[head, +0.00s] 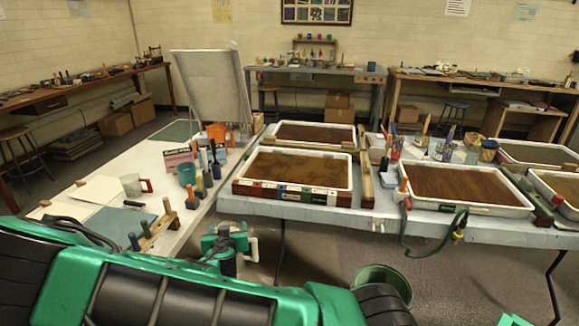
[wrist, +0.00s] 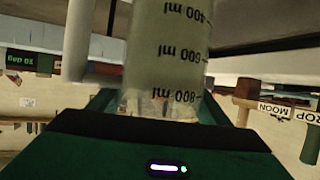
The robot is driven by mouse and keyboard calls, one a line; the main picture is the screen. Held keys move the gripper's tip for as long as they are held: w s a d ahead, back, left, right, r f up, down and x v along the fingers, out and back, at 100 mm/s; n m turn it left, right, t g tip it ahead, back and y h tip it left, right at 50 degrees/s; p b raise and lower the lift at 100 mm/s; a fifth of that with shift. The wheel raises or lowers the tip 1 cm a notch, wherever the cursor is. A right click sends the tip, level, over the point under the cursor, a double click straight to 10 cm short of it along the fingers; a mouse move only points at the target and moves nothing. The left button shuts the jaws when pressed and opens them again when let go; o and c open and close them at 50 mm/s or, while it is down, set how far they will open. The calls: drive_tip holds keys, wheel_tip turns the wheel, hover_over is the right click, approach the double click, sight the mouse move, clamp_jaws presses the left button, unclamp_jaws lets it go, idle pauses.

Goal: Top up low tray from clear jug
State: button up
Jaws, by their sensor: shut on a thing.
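The clear jug shows large in the wrist view (wrist: 165,45), with several ml marks that appear upside down. My gripper (wrist: 165,108) is shut on the jug, one green finger on each side. In the head view my gripper (head: 232,240) is low in front of the tables, with a pale handle (head: 252,248) beside it; most of the jug is hidden there. White-rimmed trays of brown liquid stand on the tables: front left (head: 346,197), back left (head: 356,148), middle right (head: 528,209) and far right (head: 534,178). I cannot tell which is low.
A white side table (head: 155,160) at left holds paper, a mug (head: 133,186), bottles and a teal cup (head: 187,173). A green hose (head: 410,245) hangs off the tray table's front edge. A green bucket (head: 384,278) stands on the floor below. Jars stand between the trays.

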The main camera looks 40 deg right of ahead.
drive_tip(key=shift+w+a, duration=0.15)
drive_tip(key=shift+w, duration=0.1)
drive_tip(key=shift+r, duration=0.1)
